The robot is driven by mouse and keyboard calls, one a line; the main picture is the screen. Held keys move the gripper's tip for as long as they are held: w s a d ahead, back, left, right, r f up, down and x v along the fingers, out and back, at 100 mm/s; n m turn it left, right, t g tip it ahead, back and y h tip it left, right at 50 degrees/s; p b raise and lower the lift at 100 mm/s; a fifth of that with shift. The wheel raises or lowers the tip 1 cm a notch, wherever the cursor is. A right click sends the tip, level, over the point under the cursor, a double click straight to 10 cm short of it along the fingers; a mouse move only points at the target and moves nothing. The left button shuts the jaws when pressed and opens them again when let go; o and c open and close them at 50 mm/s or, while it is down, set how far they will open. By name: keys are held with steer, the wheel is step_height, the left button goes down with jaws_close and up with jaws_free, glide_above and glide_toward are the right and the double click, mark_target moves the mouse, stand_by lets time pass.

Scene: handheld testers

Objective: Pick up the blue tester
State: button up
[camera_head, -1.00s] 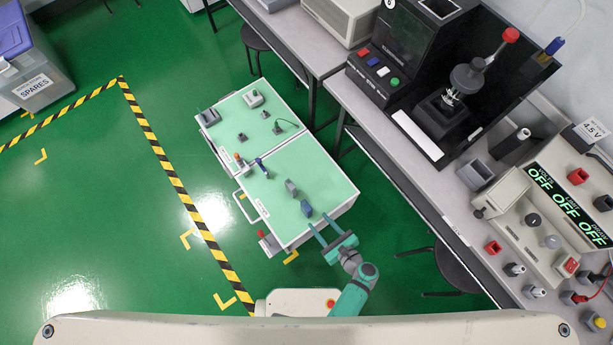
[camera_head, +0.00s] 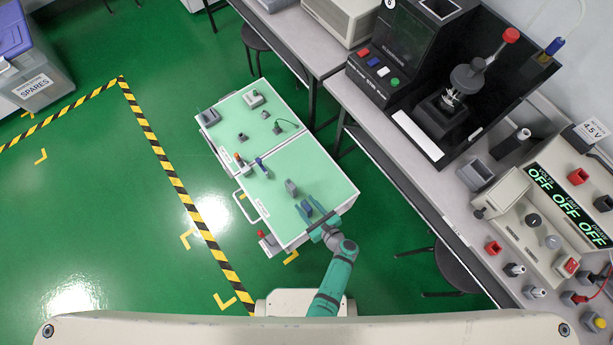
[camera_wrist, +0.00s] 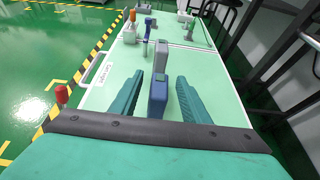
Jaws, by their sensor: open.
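The blue tester (camera_head: 306,209) stands near the front end of the pale green cart top (camera_head: 325,182). In the wrist view the blue tester (camera_wrist: 158,98) is upright between the two teal fingers of my gripper (camera_wrist: 160,76). My gripper, seen also in the head view (camera_head: 307,206), is open around the tester and holds nothing. The tester's lower part is partly hidden in the wrist view by the gripper body.
A grey tester (camera_wrist: 162,57) stands just beyond the blue one. A slim blue-topped item (camera_head: 262,167) and an orange-topped device (camera_head: 240,160) stand farther along the cart. A bench (camera_head: 460,220) with equipment runs along the right. The cart top right of the testers is clear.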

steer(key=shift+w+a, duration=0.1)
jaws_close()
stand_by(0.3)
